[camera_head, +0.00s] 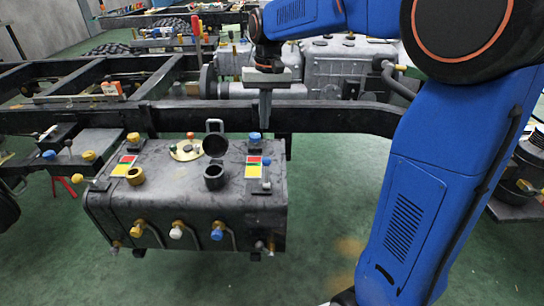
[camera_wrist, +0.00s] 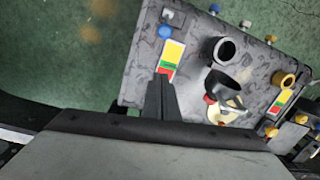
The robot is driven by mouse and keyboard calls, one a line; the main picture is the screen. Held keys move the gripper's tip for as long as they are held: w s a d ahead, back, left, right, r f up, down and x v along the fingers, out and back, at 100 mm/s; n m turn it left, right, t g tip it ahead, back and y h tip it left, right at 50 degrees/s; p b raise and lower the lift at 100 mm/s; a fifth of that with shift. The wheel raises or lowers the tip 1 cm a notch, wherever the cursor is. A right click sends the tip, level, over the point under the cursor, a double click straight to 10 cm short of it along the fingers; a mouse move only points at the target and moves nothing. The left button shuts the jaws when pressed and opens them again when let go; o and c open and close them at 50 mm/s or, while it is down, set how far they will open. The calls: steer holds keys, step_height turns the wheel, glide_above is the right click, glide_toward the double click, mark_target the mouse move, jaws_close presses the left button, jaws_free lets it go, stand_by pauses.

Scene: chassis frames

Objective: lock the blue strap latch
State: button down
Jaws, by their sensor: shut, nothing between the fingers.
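A dark fuel tank (camera_head: 200,210) hangs beside the chassis rail. A small blue-topped piece (camera_head: 254,137), apparently the blue strap latch, stands at the tank's back right edge by the rail. Its exact lock position is too small to tell. My gripper (camera_head: 265,124) points down with its fingers together and empty, just above and beside this blue piece. Whether they touch is unclear. In the wrist view, my gripper (camera_wrist: 161,80) covers the area by the red-yellow-green label (camera_wrist: 170,60), and the latch appears hidden behind it.
A similar yellow-topped piece (camera_head: 133,138) stands at the tank's back left. An open filler neck with a raised cap (camera_head: 215,145) is left of my gripper. The black chassis rail (camera_head: 330,116) runs behind. Blue and yellow fittings line the tank's front. Green floor is clear in front.

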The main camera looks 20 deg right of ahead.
mark_target(266, 169)
steer(key=shift+s+f, duration=0.1)
steer(key=shift+f, duration=0.1)
steer(key=f, duration=0.6)
steer(key=s+a+f, duration=0.1)
steer(key=f, duration=0.2)
steer(key=shift+f, duration=0.4)
steer(key=shift+s+r, duration=0.3)
steer(key=shift+s, duration=0.2)
steer(key=shift+s+r, duration=0.25)
steer(key=shift+s, duration=0.2)
steer(key=shift+s+a+r, duration=0.1)
steer(key=shift+s+r, duration=0.2)
steer(key=shift+s, duration=0.4)
steer(key=shift+r, duration=0.1)
